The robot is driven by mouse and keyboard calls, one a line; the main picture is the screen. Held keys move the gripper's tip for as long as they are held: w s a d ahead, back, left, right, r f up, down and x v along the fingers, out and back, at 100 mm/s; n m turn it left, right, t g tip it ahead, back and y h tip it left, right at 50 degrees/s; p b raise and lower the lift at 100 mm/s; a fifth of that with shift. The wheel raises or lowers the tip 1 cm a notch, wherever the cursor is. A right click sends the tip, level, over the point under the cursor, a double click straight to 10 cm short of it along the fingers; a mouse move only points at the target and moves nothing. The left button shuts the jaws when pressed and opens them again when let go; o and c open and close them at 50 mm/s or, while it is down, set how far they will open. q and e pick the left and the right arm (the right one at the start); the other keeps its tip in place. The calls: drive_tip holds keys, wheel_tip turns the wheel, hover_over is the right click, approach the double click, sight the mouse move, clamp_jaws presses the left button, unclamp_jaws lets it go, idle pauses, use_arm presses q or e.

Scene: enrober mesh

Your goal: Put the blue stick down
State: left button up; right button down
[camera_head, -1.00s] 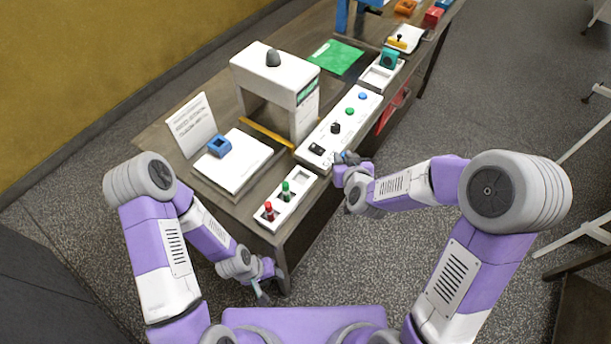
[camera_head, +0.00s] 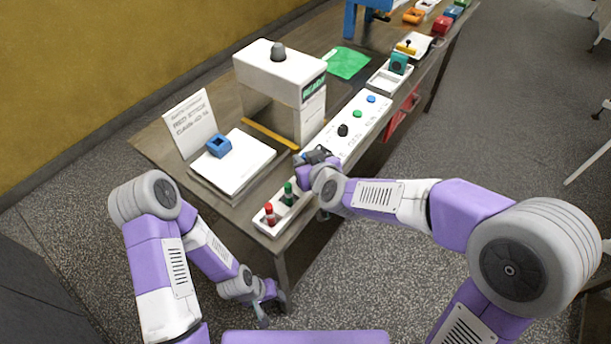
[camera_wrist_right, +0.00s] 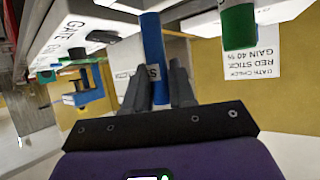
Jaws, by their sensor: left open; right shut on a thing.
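The blue stick (camera_wrist_right: 155,50) is between the fingers of my right gripper (camera_wrist_right: 160,90), which is shut on it. In the head view, my right gripper (camera_head: 304,162) is over the far end of the white stick tray (camera_head: 279,226) and hides the stick there. I cannot tell whether the stick touches the tray. The red stick (camera_head: 269,214) and green stick (camera_head: 288,194) stand in the tray's nearer compartments; the green stick also shows in the right wrist view (camera_wrist_right: 238,25). My left gripper (camera_head: 263,314) is open and empty, low beside the table's near end.
The button panel (camera_head: 352,128) lies just beyond the tray. The white gantry box (camera_head: 280,68) stands behind it. A white pad (camera_head: 240,172) bears a blue block (camera_head: 219,146); a sign (camera_head: 190,122) reading RED STICK stands behind.

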drive_tip(key=shift+f+b, duration=1.2)
drive_tip(key=shift+f, duration=0.8)
drive_tip(key=shift+r, duration=0.1)
drive_tip(key=c, duration=1.4)
unclamp_jaws()
drive_tip(key=o, duration=0.5)
drive_tip(key=shift+c, duration=0.2)
